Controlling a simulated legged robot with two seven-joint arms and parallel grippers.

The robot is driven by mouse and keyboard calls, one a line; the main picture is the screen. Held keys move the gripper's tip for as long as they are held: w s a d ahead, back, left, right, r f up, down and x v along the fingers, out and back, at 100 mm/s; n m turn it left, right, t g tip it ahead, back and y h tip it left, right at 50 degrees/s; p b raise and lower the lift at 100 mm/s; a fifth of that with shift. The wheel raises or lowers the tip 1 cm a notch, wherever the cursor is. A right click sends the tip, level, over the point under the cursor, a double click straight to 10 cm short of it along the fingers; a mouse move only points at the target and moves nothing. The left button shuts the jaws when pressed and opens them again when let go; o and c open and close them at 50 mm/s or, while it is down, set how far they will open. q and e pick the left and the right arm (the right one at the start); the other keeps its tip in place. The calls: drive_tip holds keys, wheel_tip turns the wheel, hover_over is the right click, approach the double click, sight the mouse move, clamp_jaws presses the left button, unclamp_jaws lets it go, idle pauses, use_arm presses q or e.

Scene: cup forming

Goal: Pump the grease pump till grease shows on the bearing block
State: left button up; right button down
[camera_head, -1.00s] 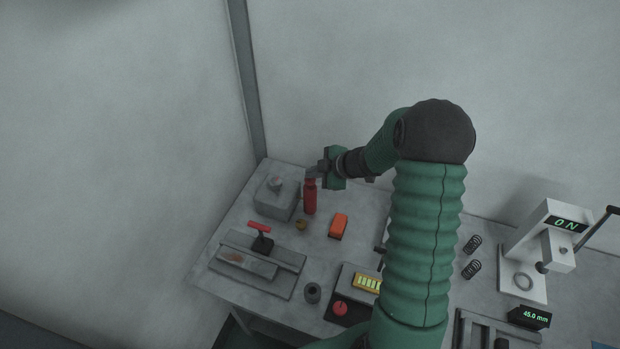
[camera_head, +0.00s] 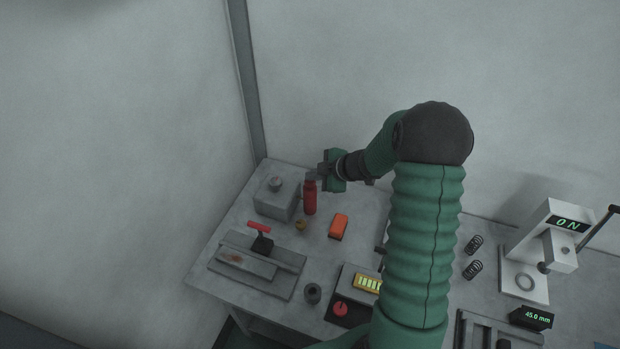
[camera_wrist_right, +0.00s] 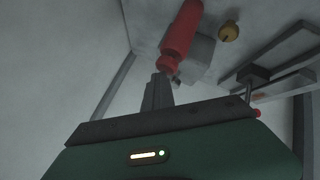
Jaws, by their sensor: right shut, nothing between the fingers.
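A red upright cylinder, which looks like the grease pump (camera_head: 310,198), stands near the back left of the table. Beside it on the left is a grey block with a round knob on top, probably the bearing block (camera_head: 273,200); I cannot make out any grease on it. My right gripper (camera_head: 313,174) is shut and empty, its fingertips at the top of the red pump. In the right wrist view the shut fingers (camera_wrist_right: 160,80) point at the end of the pump (camera_wrist_right: 180,38); whether they touch is unclear. My left gripper is not in view.
A small brass piece (camera_head: 301,225) and an orange box (camera_head: 338,226) stand near the pump. A grey fixture with a red handle (camera_head: 259,228) is at the front left. A press with an ON display (camera_head: 545,250) and springs (camera_head: 473,245) are at the right.

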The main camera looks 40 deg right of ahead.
sight(313, 182)
drive_tip(key=shift+f, duration=0.4)
idle(0.4)
wheel_tip(313, 182, up, 3)
drive_tip(key=p, duration=0.3)
drive_tip(key=shift+r+p, duration=0.15)
drive_tip(key=shift+p, duration=0.15)
wheel_tip(313, 182, up, 5)
drive_tip(key=p, duration=0.5)
idle(0.6)
